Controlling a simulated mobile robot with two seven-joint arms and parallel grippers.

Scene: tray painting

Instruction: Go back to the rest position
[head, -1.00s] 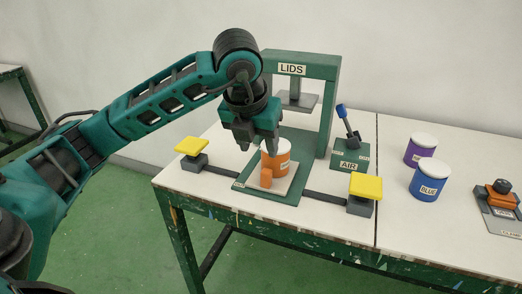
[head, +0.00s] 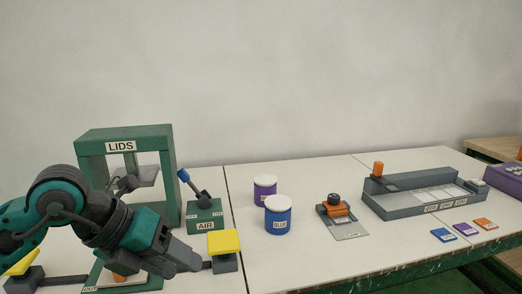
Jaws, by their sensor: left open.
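My left gripper (head: 192,262) is at the lower left of the head view, in front of the green LIDS press (head: 170,180). It is open and empty, and it points right and down, with its tips just left of a yellow pad (head: 223,242). Its fingers are seen nearly edge-on. My left arm covers much of the press base. Only a small orange part (head: 119,278) shows below the arm on that base; the orange can is otherwise hidden. My right gripper is not in view.
The AIR box (head: 203,218) with a blue-tipped lever stands right of the press. Beyond are a purple can (head: 265,186), a blue can (head: 278,216), an orange-and-black device (head: 337,211), a long grey tray (head: 400,208) and several coloured cards (head: 443,235). The front middle of the table is clear.

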